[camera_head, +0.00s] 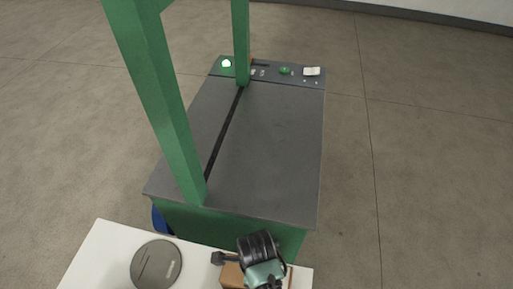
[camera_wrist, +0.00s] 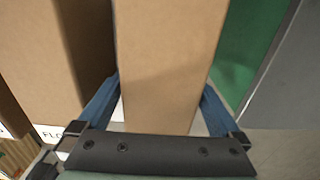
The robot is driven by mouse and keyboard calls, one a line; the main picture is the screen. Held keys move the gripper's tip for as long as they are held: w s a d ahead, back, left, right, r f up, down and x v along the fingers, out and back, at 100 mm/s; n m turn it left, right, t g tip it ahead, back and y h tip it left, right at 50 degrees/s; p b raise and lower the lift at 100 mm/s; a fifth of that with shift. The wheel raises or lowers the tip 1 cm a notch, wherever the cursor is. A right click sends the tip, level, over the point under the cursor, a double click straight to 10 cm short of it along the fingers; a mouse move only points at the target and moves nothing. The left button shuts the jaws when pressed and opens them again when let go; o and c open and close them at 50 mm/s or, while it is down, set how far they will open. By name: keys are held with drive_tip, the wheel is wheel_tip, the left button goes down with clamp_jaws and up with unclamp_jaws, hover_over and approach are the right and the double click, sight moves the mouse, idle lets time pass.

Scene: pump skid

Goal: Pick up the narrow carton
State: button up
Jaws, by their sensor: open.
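In the wrist view a narrow tan carton (camera_wrist: 168,55) stands between the two blue fingers of my gripper (camera_wrist: 160,88). The gripper is open, with one finger on each side of the carton. A thin light gap shows beside the carton near each finger, so I see no firm grip. The carton's far end runs out of the top of the picture. In the head view my dark wrist hides the fingers, and brown cardboard (camera_head: 231,275) shows partly behind it; I cannot tell which carton that is.
A wider brown carton (camera_wrist: 35,50) stands close on the left in the wrist view, with a partly hidden label below. A green panel (camera_wrist: 248,45) is on the right. In the head view a grey-topped machine (camera_head: 265,150) with a green arch (camera_head: 160,90) stands beyond.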

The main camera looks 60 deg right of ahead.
drive_tip(key=shift+f, duration=1.3)
drive_tip(key=shift+c, duration=0.3)
drive_tip(key=shift+r, duration=0.1)
drive_tip(key=c, duration=1.5)
